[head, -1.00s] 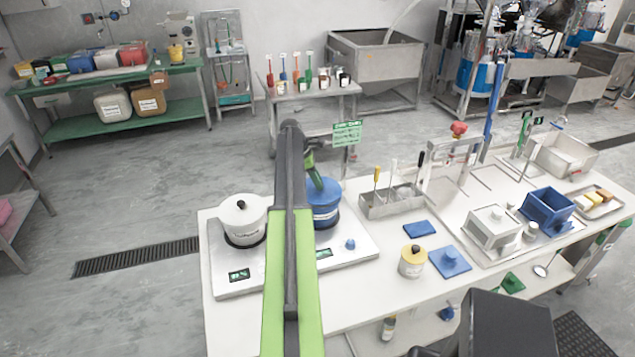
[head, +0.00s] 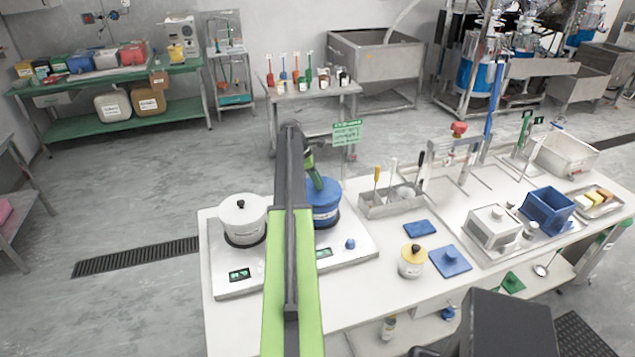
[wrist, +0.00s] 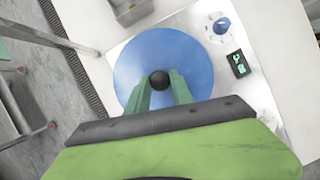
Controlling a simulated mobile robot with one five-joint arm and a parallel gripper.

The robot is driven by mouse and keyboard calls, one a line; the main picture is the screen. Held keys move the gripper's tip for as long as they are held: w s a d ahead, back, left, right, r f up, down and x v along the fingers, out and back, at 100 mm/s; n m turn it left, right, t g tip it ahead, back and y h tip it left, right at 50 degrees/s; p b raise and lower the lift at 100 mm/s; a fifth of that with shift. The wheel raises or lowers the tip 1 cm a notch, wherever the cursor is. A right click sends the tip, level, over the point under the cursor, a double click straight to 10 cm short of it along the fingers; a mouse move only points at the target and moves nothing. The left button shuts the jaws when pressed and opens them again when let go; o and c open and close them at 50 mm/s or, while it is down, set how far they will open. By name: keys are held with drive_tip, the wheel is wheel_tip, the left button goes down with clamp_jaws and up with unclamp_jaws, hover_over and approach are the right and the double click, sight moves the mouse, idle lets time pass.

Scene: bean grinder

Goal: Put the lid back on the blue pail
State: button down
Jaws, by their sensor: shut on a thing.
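The blue pail (head: 325,215) stands on the right half of a white scale platform, partly hidden behind my arm. Its round blue lid (wrist: 140,60) fills the middle of the wrist view and has a black knob (wrist: 160,81) at its centre. In the head view the lid (head: 328,189) is at the top of the pail, and I see no clear gap; whether it is fully seated I cannot tell. My gripper (wrist: 161,84) has its two green fingers on either side of the knob and is shut on it. In the head view it (head: 313,180) is over the pail.
A white lidded pail (head: 243,222) stands left of my arm on the same scale platform (head: 358,258). A metal tool caddy (head: 392,205) stands close on the right. A yellow-topped jar (head: 411,263) and a blue square lid (head: 450,262) lie further right.

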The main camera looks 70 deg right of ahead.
idle(0.3)
drive_tip(key=c, duration=1)
unclamp_jaws()
drive_tip(key=shift+c, duration=0.2)
drive_tip(key=shift+o, duration=0.5)
drive_tip(key=o, duration=0.4)
wheel_tip(320, 180, up, 7)
drive_tip(key=p, duration=0.7)
